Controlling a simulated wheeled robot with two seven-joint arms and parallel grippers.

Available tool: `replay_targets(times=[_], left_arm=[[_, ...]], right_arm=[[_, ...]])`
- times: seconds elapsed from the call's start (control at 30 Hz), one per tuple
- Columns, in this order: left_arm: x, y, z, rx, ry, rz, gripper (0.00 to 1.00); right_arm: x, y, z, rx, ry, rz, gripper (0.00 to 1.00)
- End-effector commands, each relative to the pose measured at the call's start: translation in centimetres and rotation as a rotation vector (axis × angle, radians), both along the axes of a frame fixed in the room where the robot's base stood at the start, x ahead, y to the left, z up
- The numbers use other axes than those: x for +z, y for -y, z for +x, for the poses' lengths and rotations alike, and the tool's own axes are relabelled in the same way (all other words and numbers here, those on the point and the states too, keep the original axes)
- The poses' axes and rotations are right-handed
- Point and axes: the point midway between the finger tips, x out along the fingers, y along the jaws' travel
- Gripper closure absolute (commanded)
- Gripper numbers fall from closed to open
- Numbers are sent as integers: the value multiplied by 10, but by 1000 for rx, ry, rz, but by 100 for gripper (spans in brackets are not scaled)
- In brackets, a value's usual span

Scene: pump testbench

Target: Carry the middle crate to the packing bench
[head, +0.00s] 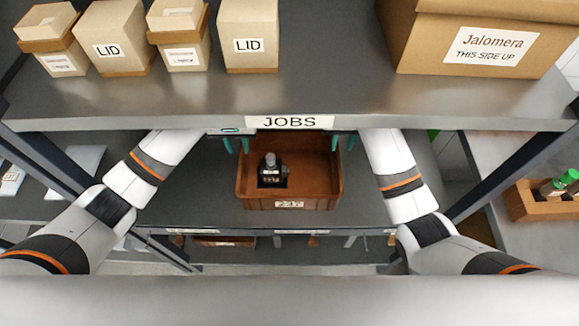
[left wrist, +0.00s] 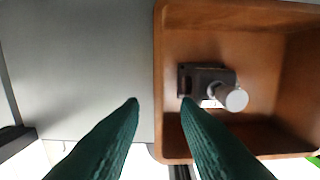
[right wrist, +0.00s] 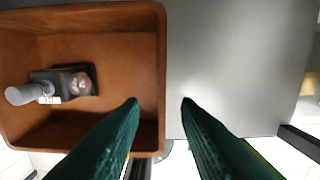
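A brown open crate (head: 290,204) with a label reading 237 sits on the shelf below the JOBS board. A dark pump-like part (head: 271,172) with a grey cylindrical end stands inside it. My left gripper (head: 236,145) is open at the crate's left wall; in the left wrist view its fingertips (left wrist: 160,102) lie on either side of the wall's rim (left wrist: 159,70). My right gripper (head: 343,142) is open at the right wall; in the right wrist view its fingertips (right wrist: 160,102) lie on either side of that rim (right wrist: 162,70). Whether the fingers touch the walls cannot be told.
The upper shelf (head: 200,95) overhangs my grippers, with lidded boxes (head: 112,42) and a large carton (head: 480,40) on it. Shelf posts (head: 508,172) stand on both sides. A wooden tray with bottles (head: 545,205) is at right. The shelf (head: 195,185) beside the crate is clear.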

Motion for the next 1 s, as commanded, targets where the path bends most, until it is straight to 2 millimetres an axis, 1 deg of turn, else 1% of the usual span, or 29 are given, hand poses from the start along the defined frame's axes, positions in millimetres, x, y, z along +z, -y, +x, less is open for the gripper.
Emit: replay_targets(times=[0.23, 0.37, 0.47, 0.7, 0.8, 0.9, 1.0], left_arm=[[-2, 0, 0, 0, 0, 0, 71], [-14, 0, 0, 0, -2, 1, 71], [-30, 0, -1, 0, -4, 1, 71], [-76, 0, -1, 0, -3, 1, 71], [-93, 0, -1, 0, -2, 1, 71], [-106, 0, -1, 0, -1, 1, 71], [-114, 0, 0, 0, 0, 0, 71]], right_arm=[[-2, 0, 0, 0, 0, 0, 71], [-14, 0, -1, 0, -2, 0, 71], [-30, 0, -1, -1, -4, -1, 71], [-77, 0, -2, 0, -4, -1, 71], [-93, 0, -1, 0, -3, -1, 71], [-106, 0, -1, 0, -2, -1, 71], [-114, 0, -1, 1, -1, 0, 71]])
